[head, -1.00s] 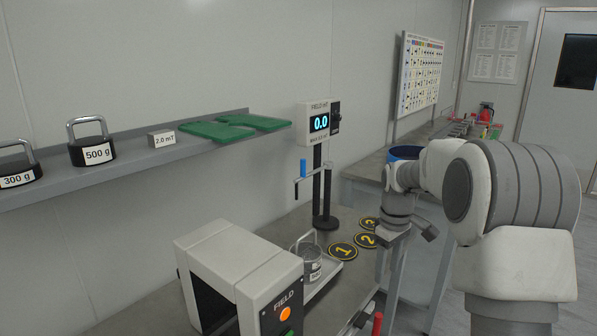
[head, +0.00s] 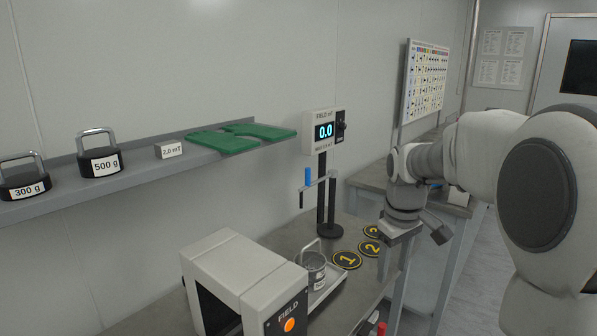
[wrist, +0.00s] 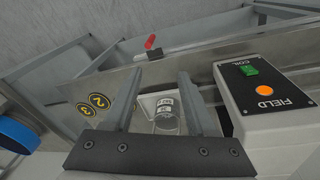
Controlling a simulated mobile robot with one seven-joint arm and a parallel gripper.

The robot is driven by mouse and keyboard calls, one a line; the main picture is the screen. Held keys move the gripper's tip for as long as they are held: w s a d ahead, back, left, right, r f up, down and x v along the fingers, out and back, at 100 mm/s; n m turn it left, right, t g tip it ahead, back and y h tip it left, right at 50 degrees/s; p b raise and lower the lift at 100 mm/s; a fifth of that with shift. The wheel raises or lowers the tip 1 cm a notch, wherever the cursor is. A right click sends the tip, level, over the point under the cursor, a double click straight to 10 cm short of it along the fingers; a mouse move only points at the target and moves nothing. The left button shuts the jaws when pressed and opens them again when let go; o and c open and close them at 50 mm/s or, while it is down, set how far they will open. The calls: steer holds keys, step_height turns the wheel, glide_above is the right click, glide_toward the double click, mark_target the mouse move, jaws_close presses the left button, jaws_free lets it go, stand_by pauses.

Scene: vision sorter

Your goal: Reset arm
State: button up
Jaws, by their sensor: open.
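My gripper (wrist: 159,76) is open in the wrist view, its two fingers apart with nothing gripped between them.
Numbered black discs (head: 347,260) lie on the bench right of the tray. A stand with a display (head: 324,131) reading 0.0 rises behind. A red-handled part (wrist: 150,43) sits at the bench edge.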

steer(key=s+a+r+m+t+p, duration=0.1)
steer(key=s+r+m, duration=0.1)
steer(key=s, duration=0.6)
steer(key=s+a+r+m+t+p, duration=0.1)
steer(key=s+r, duration=0.3)
steer(key=s, duration=0.4)
steer(key=s+a+r+m+t+p, duration=0.2)
steer(key=s+a+r+p, duration=0.1)
steer(key=s, duration=0.5)
steer(key=shift+m, duration=0.3)
stand_by(0.7)
steer(key=shift+a, duration=0.1)
stand_by(2.2)
